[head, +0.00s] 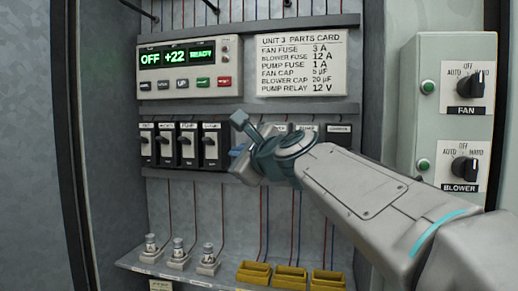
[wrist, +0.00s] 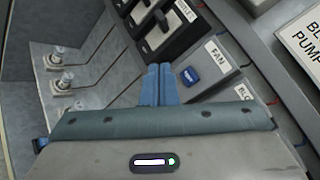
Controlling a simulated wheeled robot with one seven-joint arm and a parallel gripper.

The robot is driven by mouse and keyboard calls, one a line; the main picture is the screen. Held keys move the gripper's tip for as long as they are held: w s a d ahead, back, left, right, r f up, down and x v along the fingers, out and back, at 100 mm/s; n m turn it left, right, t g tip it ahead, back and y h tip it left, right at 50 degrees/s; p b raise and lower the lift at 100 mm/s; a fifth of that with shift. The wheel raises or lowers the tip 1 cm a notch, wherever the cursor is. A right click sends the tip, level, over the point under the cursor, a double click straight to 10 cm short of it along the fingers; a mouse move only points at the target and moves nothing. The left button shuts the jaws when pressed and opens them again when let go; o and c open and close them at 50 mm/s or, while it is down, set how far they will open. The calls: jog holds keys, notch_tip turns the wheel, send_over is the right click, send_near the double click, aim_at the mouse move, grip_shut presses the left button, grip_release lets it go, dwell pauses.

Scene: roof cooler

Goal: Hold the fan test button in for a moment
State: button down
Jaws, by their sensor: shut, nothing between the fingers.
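In the wrist view a square blue button (wrist: 190,76) sits on a grey module beside a label reading FAN (wrist: 217,55). My gripper (wrist: 158,72) has its two blue fingers pressed together, with nothing between them. Its tips appear just left of the blue button in the picture, and a gap shows between them; the depth between tips and panel is hard to judge. In the head view my gripper (head: 238,151) is at the middle row of modules, and my wrist hides the button there.
Black breakers (head: 188,146) stand left of my gripper. The display panel (head: 188,57) reads OFF, +22, READY. The FAN selector (head: 465,84) and BLOWER selector (head: 462,168) are at right. Fuses (head: 178,254) and yellow bins (head: 290,279) stand on the lower shelf.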

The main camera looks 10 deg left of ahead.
jog(key=shift+w+d+p, duration=0.15)
jog(key=shift+w+d, duration=0.05)
jog(key=shift+w, duration=0.9)
jog(key=shift+w+d+p, duration=0.15)
jog(key=shift+w, duration=0.9)
jog(key=shift+w, duration=0.15)
jog(key=shift+w, duration=0.3)
